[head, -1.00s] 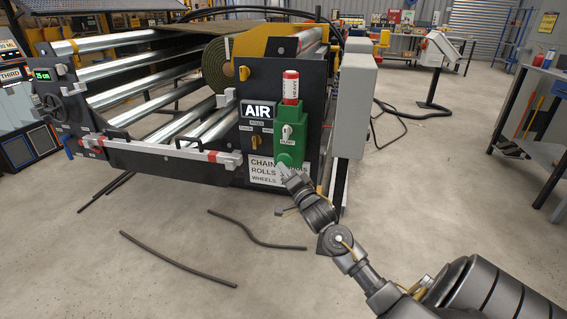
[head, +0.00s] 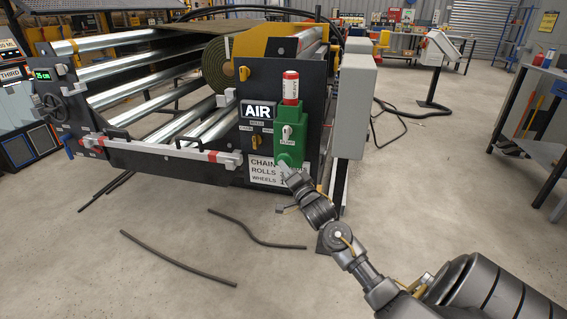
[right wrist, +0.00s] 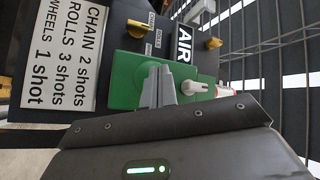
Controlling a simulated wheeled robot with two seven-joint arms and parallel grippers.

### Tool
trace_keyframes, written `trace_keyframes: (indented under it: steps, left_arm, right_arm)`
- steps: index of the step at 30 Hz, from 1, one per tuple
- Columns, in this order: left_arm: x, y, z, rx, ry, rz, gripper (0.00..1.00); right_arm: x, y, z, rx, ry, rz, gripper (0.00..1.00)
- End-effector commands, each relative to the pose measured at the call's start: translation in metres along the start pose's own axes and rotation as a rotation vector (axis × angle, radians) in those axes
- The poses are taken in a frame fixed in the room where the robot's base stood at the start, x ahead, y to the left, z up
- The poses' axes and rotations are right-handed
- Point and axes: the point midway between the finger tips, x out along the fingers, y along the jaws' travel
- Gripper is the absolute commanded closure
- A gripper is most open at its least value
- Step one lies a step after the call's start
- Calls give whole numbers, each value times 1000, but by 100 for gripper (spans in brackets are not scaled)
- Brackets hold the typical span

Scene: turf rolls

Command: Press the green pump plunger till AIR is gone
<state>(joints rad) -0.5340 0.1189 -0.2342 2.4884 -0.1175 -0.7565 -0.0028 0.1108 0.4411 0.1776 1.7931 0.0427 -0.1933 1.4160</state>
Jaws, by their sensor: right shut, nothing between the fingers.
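The green pump (head: 290,140) is mounted on the dark end panel of the machine, with a white knob (head: 287,131) on its face. A red and white canister (head: 291,88) marked HEAVY stands on top. The AIR sign (head: 257,111) shows white letters on black, left of the pump. My right gripper (head: 282,167) is shut and empty, its tips at the lower part of the pump. In the right wrist view its fingers (right wrist: 158,86) overlap the green pump body (right wrist: 124,80); contact cannot be told. The plunger is not clearly visible behind the fingers. My left gripper is out of view.
A white placard (head: 264,171) lists shots for chain, rolls and wheels. A grey box (head: 356,100) juts out to the right. Black hoses (head: 180,260) lie on the otherwise open floor in front.

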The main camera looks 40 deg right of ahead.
Motion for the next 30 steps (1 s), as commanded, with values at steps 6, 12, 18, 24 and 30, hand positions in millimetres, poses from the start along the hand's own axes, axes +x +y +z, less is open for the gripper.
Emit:
trace_keyframes:
  steps: [6, 12, 18, 24, 30]
  left_arm:
    - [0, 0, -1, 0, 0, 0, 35]
    - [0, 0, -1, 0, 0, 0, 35]
    - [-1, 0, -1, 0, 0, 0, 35]
    - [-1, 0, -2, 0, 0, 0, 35]
    - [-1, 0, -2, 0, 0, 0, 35]
  right_arm:
    - [2, 1, -2, 0, 0, -1, 100]
    - [4, 2, -3, 0, 1, -1, 100]
    - [6, 3, -4, 0, 1, -1, 100]
    - [7, 4, -6, 0, 2, -1, 100]
    - [9, 6, -8, 0, 3, -1, 100]
